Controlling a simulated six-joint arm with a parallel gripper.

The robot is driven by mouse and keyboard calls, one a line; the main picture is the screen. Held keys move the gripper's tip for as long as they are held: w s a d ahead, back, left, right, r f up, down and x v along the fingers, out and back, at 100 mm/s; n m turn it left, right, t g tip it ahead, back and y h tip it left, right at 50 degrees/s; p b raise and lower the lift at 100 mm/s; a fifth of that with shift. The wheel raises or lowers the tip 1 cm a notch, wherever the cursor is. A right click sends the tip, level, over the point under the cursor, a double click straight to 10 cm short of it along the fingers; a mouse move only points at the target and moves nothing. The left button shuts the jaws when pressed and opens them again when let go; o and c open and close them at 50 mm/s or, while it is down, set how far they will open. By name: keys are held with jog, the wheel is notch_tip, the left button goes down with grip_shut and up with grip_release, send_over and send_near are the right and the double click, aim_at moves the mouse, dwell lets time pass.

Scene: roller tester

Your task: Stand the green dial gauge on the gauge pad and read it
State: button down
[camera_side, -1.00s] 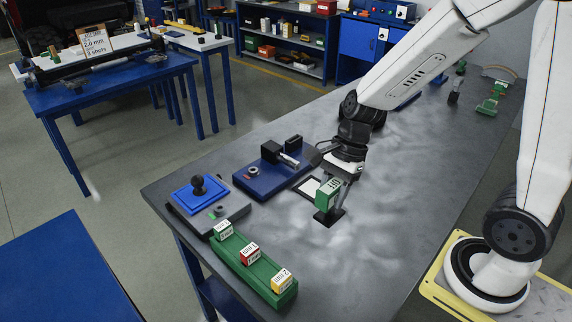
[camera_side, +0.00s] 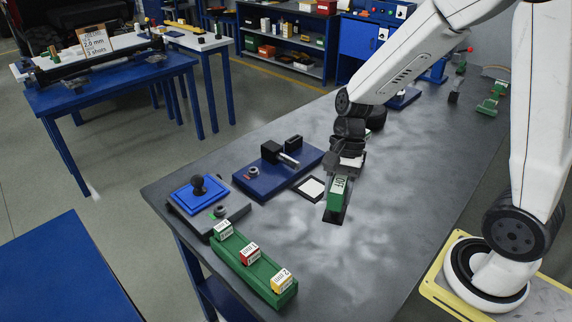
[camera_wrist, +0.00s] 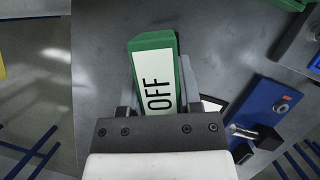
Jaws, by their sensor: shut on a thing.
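The green dial gauge (camera_side: 338,189) is a green block whose white face reads "OFF" in the wrist view (camera_wrist: 158,83). My gripper (camera_side: 337,201) is shut on it, with one finger on each side in the wrist view (camera_wrist: 156,88). The gauge is at the right of the gauge pad, off it; I cannot tell whether it touches the bench. In the wrist view only a corner of the pad (camera_wrist: 212,105) shows, beside the right finger.
A blue fixture (camera_side: 262,181) with a black clamp stands left of the pad. A blue plate with a black knob (camera_side: 198,188) is further left. A green rack (camera_side: 240,265) with several labelled blocks lies in front. The grey bench right of the gauge is clear.

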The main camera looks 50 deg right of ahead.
jog(key=n, duration=0.2)
jog(key=d+n+g+h, duration=0.1)
jog(key=n, duration=0.1)
jog(key=d+n+g, duration=0.1)
jog(key=n, duration=0.1)
jog(key=shift+d+f+n+h, duration=0.2)
jog(key=shift+n+h, duration=0.1)
jog(key=shift+h, duration=0.1)
jog(key=n, duration=0.1)
jog(key=d+n+h, duration=0.1)
jog(key=n, duration=0.1)
jog(key=shift+d, duration=0.1)
jog(key=w+d+r+n+t+h, duration=0.1)
jog(key=d+n+h, duration=0.4)
jog(key=n, duration=1.4)
jog(key=w+d+t, duration=0.1)
jog(key=w+d, duration=0.1)
jog(key=shift+w+d+r+t+h, duration=0.15)
jog(key=shift+d+r+t+h, duration=0.15)
jog(key=shift+t+h, duration=0.1)
jog(key=shift+w+f, duration=0.1)
jog(key=w+d+f, duration=0.2)
jog(key=w+f, duration=0.7)
jog(key=w, duration=0.4)
jog(key=shift+d+f, duration=0.15)
jog(key=shift+d, duration=0.2)
